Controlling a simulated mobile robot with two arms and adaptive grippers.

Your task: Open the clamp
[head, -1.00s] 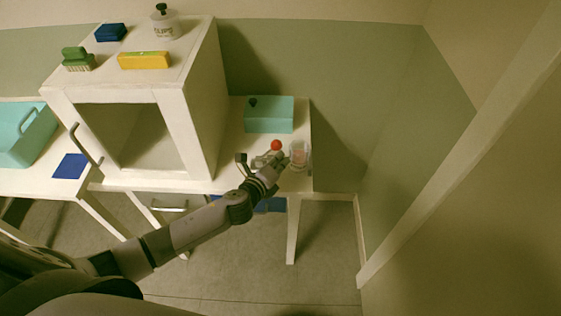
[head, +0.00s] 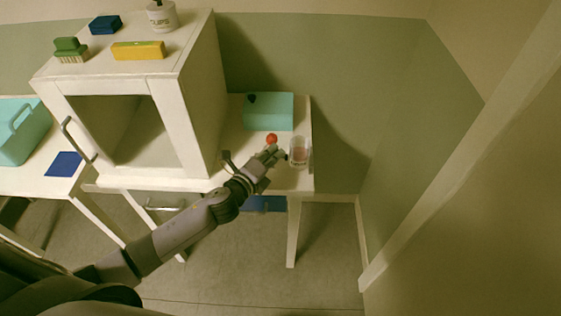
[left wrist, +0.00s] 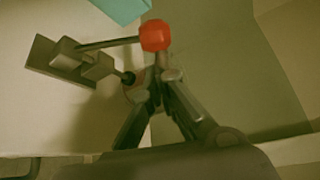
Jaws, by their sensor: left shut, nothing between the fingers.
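The clamp has a red ball knob (head: 271,139) and stands on the small white table at the right. In the left wrist view its metal base (left wrist: 58,60) is at the upper left, and a bar runs from it to the red knob (left wrist: 155,35). A small dark tip (left wrist: 128,78) sticks out from the clamp body. My left gripper (head: 274,151) is at the knob's near side; in the left wrist view its fingertips (left wrist: 160,76) meet just below the knob, shut and empty. I cannot tell whether they touch the clamp. My right gripper is out of view.
A clear cup (head: 299,152) stands close to the right of my left gripper. A teal box (head: 268,112) is behind the clamp. A white cabinet (head: 198,110) rises to the left. A wall closes off the right side.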

